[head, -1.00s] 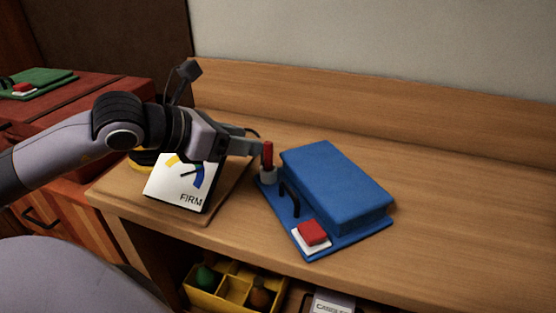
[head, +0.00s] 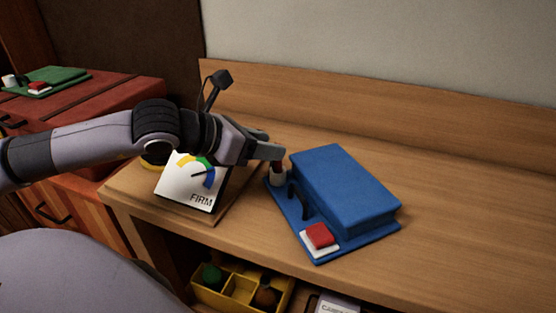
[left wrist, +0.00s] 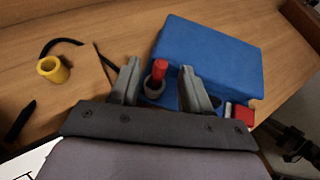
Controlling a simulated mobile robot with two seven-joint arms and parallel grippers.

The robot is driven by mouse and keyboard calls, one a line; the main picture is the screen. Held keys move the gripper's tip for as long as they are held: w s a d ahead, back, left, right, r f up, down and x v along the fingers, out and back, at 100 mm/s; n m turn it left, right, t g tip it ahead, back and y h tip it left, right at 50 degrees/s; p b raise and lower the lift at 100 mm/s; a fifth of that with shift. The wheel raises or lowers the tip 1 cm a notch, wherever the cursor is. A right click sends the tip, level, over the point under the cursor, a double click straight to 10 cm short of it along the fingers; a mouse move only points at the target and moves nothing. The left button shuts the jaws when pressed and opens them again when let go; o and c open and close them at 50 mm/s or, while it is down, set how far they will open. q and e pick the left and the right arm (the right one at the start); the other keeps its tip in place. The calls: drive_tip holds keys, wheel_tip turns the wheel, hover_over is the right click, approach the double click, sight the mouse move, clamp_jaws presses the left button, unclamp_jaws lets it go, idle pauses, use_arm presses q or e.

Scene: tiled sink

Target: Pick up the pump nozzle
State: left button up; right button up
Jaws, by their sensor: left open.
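A red upright piece, which I take for the pump nozzle (left wrist: 159,70), stands in a pale round holder (head: 278,179) on the corner of a blue base. My left gripper (head: 270,145) reaches it from the left and hides part of it in the head view. In the left wrist view the open fingers stand on either side of the red piece, with a visible gap to each. My right gripper is in neither view.
A big blue block (head: 345,185) stands right beside the holder, with a black handle (head: 298,200) and a red button (head: 319,235) in front. A gauge marked FIRM (head: 190,182) is at left. The bench's right side is clear.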

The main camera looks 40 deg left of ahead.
sight(278, 163)
use_arm(q)
drive_tip(key=shift+w+d+f+p, duration=0.15)
drive_tip(key=shift+w+d+p, duration=0.15)
drive_tip(key=shift+w+p, duration=0.3)
drive_tip(key=shift+x, duration=1.15)
drive_tip(key=shift+f, duration=0.15)
drive_tip(key=shift+c, duration=0.3)
clamp_jaws()
